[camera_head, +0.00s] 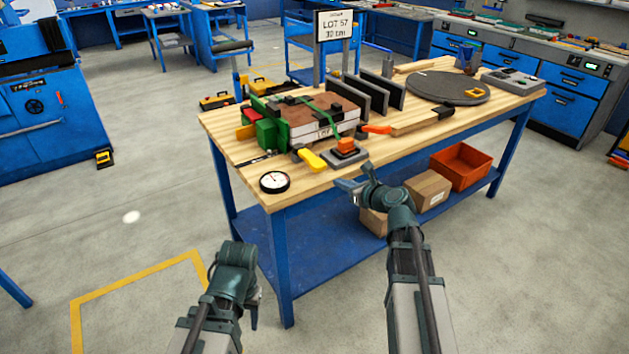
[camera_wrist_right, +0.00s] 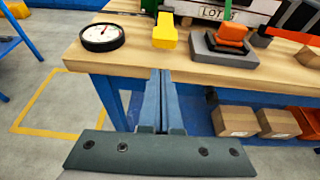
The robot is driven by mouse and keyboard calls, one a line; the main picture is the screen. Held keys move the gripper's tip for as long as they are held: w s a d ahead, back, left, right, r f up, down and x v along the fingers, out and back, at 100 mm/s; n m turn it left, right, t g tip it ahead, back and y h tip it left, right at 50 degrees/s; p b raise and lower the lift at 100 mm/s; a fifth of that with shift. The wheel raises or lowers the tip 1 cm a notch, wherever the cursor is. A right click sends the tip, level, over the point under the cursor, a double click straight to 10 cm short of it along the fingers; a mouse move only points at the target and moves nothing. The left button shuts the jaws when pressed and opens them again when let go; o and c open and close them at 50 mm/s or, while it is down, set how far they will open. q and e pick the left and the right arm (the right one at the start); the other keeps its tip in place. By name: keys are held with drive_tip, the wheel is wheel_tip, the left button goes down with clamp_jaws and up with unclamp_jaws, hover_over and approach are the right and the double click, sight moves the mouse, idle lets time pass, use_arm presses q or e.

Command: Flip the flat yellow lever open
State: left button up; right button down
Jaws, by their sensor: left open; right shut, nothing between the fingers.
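The flat yellow lever (camera_head: 312,160) lies on the wooden tabletop at the front of the clamped panel stack (camera_head: 318,116). In the right wrist view the lever (camera_wrist_right: 165,32) is near the top, pointing toward the table's front edge. My right gripper (camera_head: 350,187) is shut and empty, just off the front edge of the table. In the right wrist view its closed fingers (camera_wrist_right: 160,76) point toward the lever, apart from it. My left gripper (camera_head: 254,308) is open and empty, low in front of the table and away from the lever; its fingers are partly hidden by its wrist.
A round dial gauge (camera_head: 274,182) lies left of the lever. A red-orange block on a grey base (camera_head: 345,153) stands right of it. A green clamp (camera_head: 270,132) is behind left. Boxes (camera_head: 428,190) and an orange bin (camera_head: 461,167) sit on the lower shelf.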

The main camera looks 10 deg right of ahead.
sight(324, 182)
drive_tip(key=shift+d, duration=0.15)
drive_tip(key=shift+w, duration=0.15)
drive_tip(key=b+x, duration=0.3)
drive_tip(key=x, duration=0.6)
drive_tip(key=shift+w+f, duration=0.15)
drive_tip(key=shift+w, duration=0.2)
drive_tip(key=r+p, duration=0.2)
drive_tip(key=p, duration=0.1)
drive_tip(key=r+g+p, duration=0.1)
drive_tip(key=r+p, duration=0.1)
drive_tip(key=p, duration=0.2)
drive_tip(key=r+g+h+p, duration=0.1)
drive_tip(key=r+p, duration=0.1)
drive_tip(key=p, duration=0.1)
drive_tip(key=shift+w+a+r+p, duration=0.2)
drive_tip(key=shift+w+a+p, duration=0.1)
drive_tip(key=shift+p, duration=0.05)
drive_tip(key=shift+r, duration=0.25)
drive_tip(key=shift+w+p, duration=0.3)
drive_tip(key=shift+p, duration=0.05)
